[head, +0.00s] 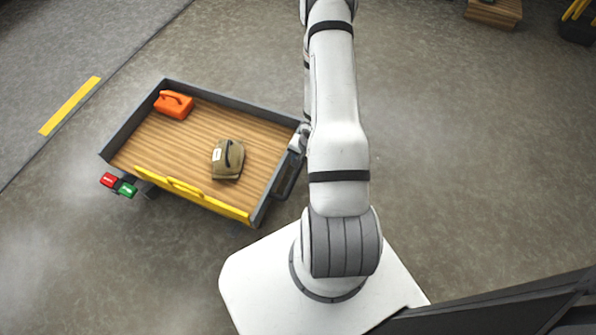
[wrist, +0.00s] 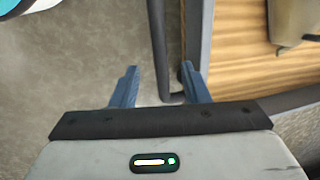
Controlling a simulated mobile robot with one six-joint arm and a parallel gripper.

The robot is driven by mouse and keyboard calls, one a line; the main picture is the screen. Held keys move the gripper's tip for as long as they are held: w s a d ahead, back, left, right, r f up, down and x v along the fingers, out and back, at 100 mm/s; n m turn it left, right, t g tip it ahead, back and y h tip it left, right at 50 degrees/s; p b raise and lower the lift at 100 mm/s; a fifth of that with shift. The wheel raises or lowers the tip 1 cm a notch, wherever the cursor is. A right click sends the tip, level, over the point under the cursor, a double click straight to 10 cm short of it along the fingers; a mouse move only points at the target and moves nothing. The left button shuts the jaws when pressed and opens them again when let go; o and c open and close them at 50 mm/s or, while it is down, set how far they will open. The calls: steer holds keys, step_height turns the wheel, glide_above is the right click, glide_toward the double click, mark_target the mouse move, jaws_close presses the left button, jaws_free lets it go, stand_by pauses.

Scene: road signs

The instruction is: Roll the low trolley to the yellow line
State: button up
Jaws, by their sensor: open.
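The low trolley (head: 205,140) stands left of my arm in the head view, with a wooden deck, grey rim and yellow rail on its near side. The yellow line (head: 70,106) is on the floor beyond its left end, apart from it. My gripper (head: 299,138) is at the trolley's right end, partly hidden by my arm. In the wrist view my gripper (wrist: 158,85) is open, and a dark handle bar (wrist: 157,45) of the trolley shows between its fingers. The right finger is close to the bar; I cannot tell whether they touch.
Red (head: 109,180) and green (head: 127,190) pedals stick out at the near left corner. A wooden box (head: 494,12) is far right. Floor around the trolley is clear.

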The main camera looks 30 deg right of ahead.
mark_target(298, 171)
steer(key=f+b, duration=0.1)
steer(key=f, duration=0.1)
steer(key=f+b, duration=0.1)
steer(key=f, duration=0.1)
steer(key=w+f+b, duration=0.1)
steer(key=f, duration=0.2)
steer(key=shift+a+b, duration=0.3)
steer(key=shift+a, duration=0.1)
steer(key=shift+c, duration=0.4)
jaws_close()
